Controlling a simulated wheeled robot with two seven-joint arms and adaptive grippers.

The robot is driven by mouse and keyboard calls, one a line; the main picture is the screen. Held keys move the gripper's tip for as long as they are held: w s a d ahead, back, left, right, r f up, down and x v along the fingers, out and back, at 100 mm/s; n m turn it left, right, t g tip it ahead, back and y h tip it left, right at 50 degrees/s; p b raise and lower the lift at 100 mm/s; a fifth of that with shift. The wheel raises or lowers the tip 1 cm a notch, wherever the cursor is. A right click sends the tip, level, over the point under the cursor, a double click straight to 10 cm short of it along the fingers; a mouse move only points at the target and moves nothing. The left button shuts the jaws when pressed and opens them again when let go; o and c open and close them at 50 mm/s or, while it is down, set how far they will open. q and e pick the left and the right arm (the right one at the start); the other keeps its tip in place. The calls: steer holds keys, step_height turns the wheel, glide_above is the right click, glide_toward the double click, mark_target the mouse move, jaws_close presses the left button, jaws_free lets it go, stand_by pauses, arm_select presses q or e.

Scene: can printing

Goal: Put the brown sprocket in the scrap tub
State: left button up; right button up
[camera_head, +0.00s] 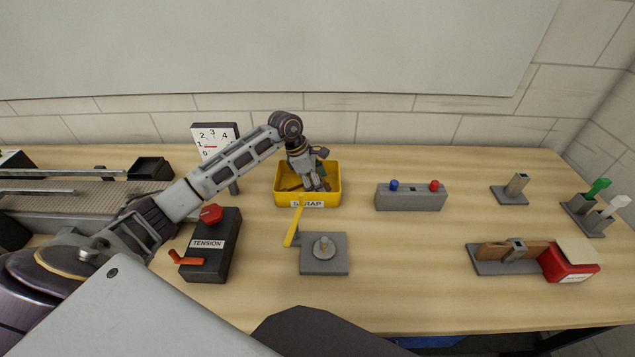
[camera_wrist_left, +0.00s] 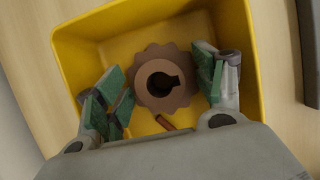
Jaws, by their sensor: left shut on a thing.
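The yellow scrap tub (camera_head: 335,196) stands near the back middle of the table with a SCRAP label on its front. My left gripper (camera_head: 316,183) reaches down over the tub from the left. In the left wrist view the brown sprocket (camera_wrist_left: 148,97), a toothed disc with a dark keyed hole, sits between the green-padded fingers of my left gripper (camera_wrist_left: 163,80), which is shut on it. The yellow walls of the tub (camera_wrist_left: 85,55) surround it in that view. How far it is above the tub floor I cannot tell. My right gripper is not in view.
A small brown piece (camera_wrist_left: 165,123) lies in the tub. A grey block with a yellow lever (camera_head: 323,262) stands in front of it, a black TENSION box (camera_head: 212,258) to the left, and a grey button box (camera_head: 411,200) to the right. The table between these is clear.

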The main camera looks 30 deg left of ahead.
arm_select(q)
steer(key=shift+f, duration=0.1)
steer(key=o, duration=0.8)
